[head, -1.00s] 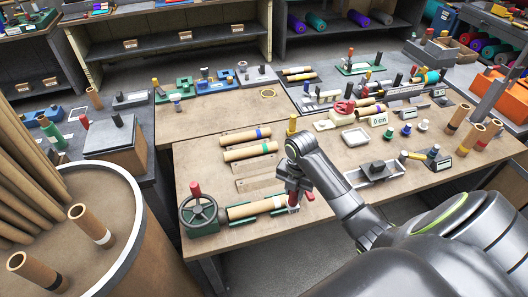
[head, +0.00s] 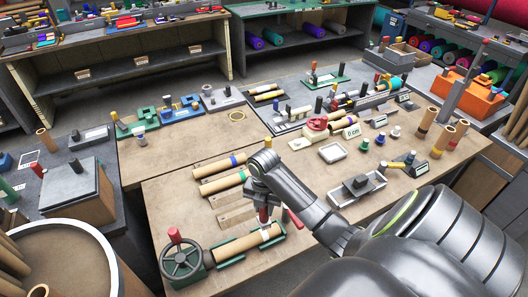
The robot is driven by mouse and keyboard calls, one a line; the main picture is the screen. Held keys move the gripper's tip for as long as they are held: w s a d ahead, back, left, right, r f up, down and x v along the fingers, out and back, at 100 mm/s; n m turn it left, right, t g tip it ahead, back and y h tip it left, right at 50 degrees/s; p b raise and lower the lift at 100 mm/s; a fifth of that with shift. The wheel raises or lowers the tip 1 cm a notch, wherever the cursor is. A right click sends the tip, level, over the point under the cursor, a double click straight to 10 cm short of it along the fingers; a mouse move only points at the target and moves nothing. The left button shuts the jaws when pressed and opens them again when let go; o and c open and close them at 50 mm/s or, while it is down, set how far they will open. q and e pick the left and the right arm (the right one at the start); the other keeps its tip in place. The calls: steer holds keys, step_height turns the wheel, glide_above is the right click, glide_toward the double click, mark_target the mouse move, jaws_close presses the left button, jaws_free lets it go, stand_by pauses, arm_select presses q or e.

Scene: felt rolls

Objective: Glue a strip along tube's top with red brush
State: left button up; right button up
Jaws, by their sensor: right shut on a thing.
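A brown cardboard tube (head: 236,246) lies in a green cradle beside a hand wheel (head: 182,262) with a red knob. My right gripper (head: 263,207) is above the tube's right end, pointing down. It is shut on the red brush (head: 264,217), whose pale lower end is at or just above the tube's top near the right end. I cannot tell whether it touches, or whether the pale patch there is bristles or glue. My left gripper is not in view.
Two more tubes (head: 222,183) lie on the bench behind the cradle. A grey tray (head: 358,189) and a white dish (head: 333,152) stand to the right. Upright tubes (head: 443,138) stand at the far right. Bare bench (head: 160,205) lies left of the tubes.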

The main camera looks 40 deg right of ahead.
mark_target(264, 216)
step_height(264, 216, down, 4)
steer(key=shift+s+r+b, duration=0.1)
steer(key=shift+r+b, duration=0.1)
steer(key=shift+b, duration=0.7)
steer(key=shift+r+p, duration=0.3)
steer(key=shift+f, duration=0.15)
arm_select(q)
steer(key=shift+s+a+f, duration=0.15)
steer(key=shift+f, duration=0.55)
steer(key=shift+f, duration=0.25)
arm_select(e)
steer(key=shift+f, duration=0.55)
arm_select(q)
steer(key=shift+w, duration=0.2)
arm_select(e)
steer(key=shift+a, duration=0.1)
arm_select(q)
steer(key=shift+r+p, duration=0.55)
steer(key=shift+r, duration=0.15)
arm_select(e)
steer(key=a, duration=0.3)
steer(key=shift+w+r, duration=0.15)
steer(key=shift+w, duration=0.25)
